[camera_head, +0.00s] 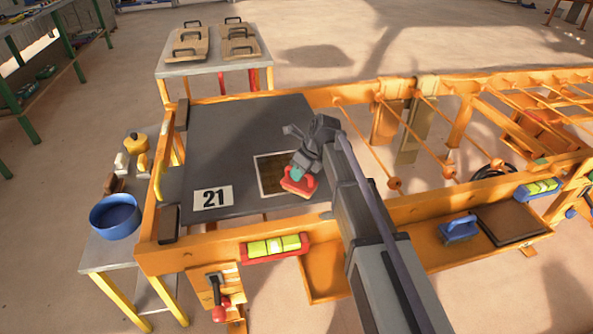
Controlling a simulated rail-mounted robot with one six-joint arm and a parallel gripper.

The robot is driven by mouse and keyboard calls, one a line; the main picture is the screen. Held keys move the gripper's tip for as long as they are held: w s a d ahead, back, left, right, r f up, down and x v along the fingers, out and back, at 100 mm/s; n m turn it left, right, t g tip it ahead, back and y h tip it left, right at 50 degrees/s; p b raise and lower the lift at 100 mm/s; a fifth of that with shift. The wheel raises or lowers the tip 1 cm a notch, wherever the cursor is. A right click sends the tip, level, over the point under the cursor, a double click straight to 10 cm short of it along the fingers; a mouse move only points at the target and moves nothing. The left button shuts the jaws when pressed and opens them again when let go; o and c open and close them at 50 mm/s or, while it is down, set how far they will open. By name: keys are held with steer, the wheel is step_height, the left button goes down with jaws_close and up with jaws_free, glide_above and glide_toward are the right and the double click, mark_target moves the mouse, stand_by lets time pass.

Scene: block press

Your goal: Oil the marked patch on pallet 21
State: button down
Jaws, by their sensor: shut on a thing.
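Pallet 21 is a dark grey plate (225,135) in an orange frame, with a white label (212,198) reading 21 at its near left. The marked patch (270,177) is a dark brown area inside a white square outline, right of the label. My gripper (301,166) is shut on a red tool (298,183) with a teal part, at the right side of the patch. The tool and my arm hide the patch's right part. I cannot tell whether the tool touches the plate.
A blue bowl (115,216) and a yellow can (136,143) stand on the side table at left. A blue brush (459,229) and a brown pad (511,223) lie in the front tray at right. Orange rails with rollers (450,171) extend right.

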steer(key=shift+w+d, duration=0.25)
steer(key=shift+w+a, duration=0.2)
steer(key=shift+w, duration=0.4)
steer(key=shift+w+a, duration=0.15)
steer(key=shift+w, duration=0.4)
steer(key=shift+w+a, duration=0.55)
steer(key=shift+w, duration=2.15)
steer(key=shift+w+a, duration=0.6)
steer(key=shift+w, duration=2.1)
steer(key=shift+w+a, duration=0.55)
steer(key=shift+w, duration=2.15)
step_height(320, 180, up, 8)
steer(key=p, duration=0.7)
steer(key=shift+f, duration=0.15)
steer(key=s+a, duration=0.2)
steer(key=a, duration=0.6)
steer(key=f+b, duration=0.3)
steer(key=f, duration=0.1)
steer(key=f+b, duration=0.2)
steer(key=shift+w+d+b, duration=0.15)
steer(key=shift+d+b, duration=0.15)
